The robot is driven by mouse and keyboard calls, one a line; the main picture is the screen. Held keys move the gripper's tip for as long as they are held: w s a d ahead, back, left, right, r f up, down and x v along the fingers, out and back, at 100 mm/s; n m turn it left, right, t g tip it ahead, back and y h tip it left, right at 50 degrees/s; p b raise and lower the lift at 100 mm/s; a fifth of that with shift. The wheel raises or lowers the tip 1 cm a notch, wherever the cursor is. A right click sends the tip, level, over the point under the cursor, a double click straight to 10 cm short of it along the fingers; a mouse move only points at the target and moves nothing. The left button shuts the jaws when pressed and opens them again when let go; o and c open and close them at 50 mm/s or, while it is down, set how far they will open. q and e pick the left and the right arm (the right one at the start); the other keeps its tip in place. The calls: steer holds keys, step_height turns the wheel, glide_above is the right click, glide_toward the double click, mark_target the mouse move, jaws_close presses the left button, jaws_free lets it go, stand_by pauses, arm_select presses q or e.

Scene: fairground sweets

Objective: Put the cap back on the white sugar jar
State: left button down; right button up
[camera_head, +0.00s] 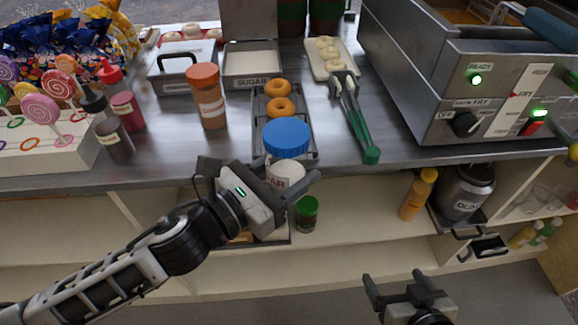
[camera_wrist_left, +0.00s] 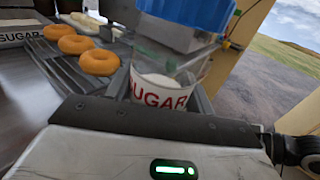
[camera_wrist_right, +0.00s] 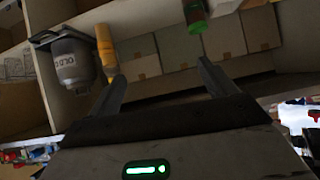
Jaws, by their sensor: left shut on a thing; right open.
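The white sugar jar (camera_head: 287,178) is upright between the fingers of my left gripper (camera_head: 262,172), at the counter's front edge. Its red lettering shows in the left wrist view (camera_wrist_left: 160,98), with white contents behind a clear wall. The blue cap (camera_head: 287,136) is directly over the jar's mouth; it also shows at the top of the left wrist view (camera_wrist_left: 190,10). I cannot tell whether it is fully seated. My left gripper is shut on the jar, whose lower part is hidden. My right gripper (camera_head: 402,284) is open and empty, low in front of the shelves.
A rack (camera_head: 262,108) with orange doughnuts lies behind the jar. Green-handled tongs (camera_head: 358,125) lie to its right, and an orange-capped shaker (camera_head: 208,98) stands to its left. The fryer (camera_head: 440,95) fills the right. A green-lidded jar (camera_head: 307,210) and a yellow bottle (camera_head: 415,198) stand below.

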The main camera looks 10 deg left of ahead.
steer(key=a, duration=0.1)
steer(key=s+a+r, duration=0.1)
steer(key=shift+s+a+y, duration=0.15)
steer(key=shift+a+y, duration=0.2)
steer(key=shift+y, duration=0.05)
arm_select(q)
steer(key=shift+r, duration=0.1)
steer(key=s+a+f+n+t+y, duration=0.1)
steer(key=a+n+t+y, duration=0.3)
steer(key=a+n+y, duration=0.4)
steer(key=a+y, duration=0.3)
steer(key=a, duration=0.3)
steer(key=shift+y, duration=0.3)
arm_select(e)
steer(key=shift+f, duration=0.1)
